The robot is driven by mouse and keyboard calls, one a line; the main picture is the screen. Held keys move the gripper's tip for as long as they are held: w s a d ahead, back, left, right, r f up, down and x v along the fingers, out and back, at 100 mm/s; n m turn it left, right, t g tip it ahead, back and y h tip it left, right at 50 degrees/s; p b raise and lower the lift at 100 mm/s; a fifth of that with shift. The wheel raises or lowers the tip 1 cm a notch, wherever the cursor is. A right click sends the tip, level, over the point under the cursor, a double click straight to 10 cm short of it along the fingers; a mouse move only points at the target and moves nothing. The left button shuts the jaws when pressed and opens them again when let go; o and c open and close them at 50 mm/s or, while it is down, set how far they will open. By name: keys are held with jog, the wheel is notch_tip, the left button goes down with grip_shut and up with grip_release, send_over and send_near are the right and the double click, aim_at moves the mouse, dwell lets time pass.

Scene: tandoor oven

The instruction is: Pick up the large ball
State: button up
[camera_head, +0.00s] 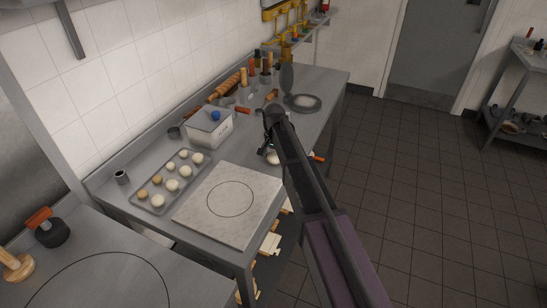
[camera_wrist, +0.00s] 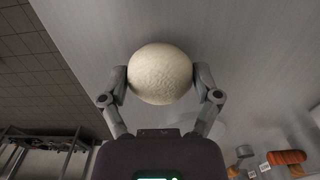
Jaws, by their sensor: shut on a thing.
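A pale, cream-coloured dough ball (camera_wrist: 160,75) sits between the two fingers of my gripper (camera_wrist: 160,84) in the wrist view, with a finger pad against each side. My gripper is shut on it. In the head view the ball (camera_head: 272,157) shows only in part, below my gripper (camera_head: 268,150), to the right of the tray of balls. My arm hides part of it there. I cannot tell whether the ball touches the steel table (camera_head: 322,92) or is just above it. Several smaller balls lie on a tray (camera_head: 150,207).
A marble board (camera_head: 250,222) with a marked circle lies in front of my gripper. A white box with a blue knob (camera_head: 209,128) stands behind the tray. Bottles, a rolling pin (camera_head: 225,86) and a round pan (camera_head: 303,103) are farther back. The floor on the right is clear.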

aim_at(274, 159)
jog(key=shift+r+p, duration=1.35)
jog(key=shift+r, duration=0.2)
jog(key=s, duration=0.5)
jog(key=s+r+p, duration=0.1)
jog(key=s, duration=1)
jog(key=shift+d+r, duration=0.15)
jog(key=shift+d, duration=0.2)
